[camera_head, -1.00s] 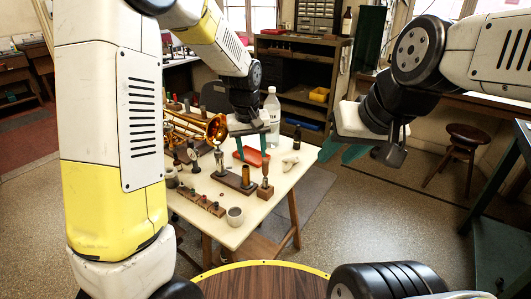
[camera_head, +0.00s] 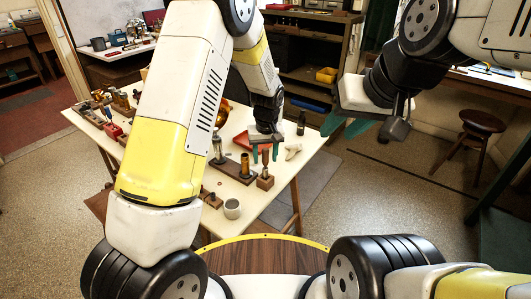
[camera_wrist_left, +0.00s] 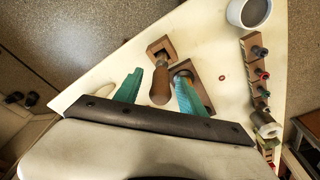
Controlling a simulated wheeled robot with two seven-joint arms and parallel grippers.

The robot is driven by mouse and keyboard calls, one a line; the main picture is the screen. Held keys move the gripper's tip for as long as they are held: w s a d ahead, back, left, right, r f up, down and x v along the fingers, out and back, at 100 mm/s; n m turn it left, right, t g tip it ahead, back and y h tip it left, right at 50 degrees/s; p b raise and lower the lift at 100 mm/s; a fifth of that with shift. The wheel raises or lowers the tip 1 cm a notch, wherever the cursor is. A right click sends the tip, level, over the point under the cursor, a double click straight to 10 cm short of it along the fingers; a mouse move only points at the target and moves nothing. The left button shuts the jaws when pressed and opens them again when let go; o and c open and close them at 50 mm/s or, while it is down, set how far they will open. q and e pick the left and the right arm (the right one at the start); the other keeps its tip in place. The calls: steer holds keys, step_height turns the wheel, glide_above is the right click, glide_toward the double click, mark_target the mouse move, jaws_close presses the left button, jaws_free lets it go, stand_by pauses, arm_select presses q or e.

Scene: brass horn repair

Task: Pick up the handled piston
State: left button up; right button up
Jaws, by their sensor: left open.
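The handled piston (camera_head: 265,171) stands upright in a small wooden block near the table's right front edge. Its brown wooden handle (camera_wrist_left: 160,88) points up toward the left wrist camera. My left gripper (camera_head: 265,153) is open, with its green fingers on either side of the handle; in the left wrist view a gap shows between handle and fingers. The right finger overlaps the brass cylinder (camera_head: 245,165) on its wooden base beside the piston. My right gripper (camera_head: 345,127) is open and empty in the air, right of the table.
A grey cup (camera_head: 232,209) stands at the table's front corner. A red tray (camera_head: 241,142), a white piece (camera_head: 293,150) and a dark bottle (camera_head: 301,123) are close by. A row of small parts (camera_wrist_left: 259,75) lies right in the wrist view. My left arm hides much of the table.

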arm_select(q)
steer(key=shift+f, duration=0.25)
jaws_close()
steer(key=shift+r, duration=0.1)
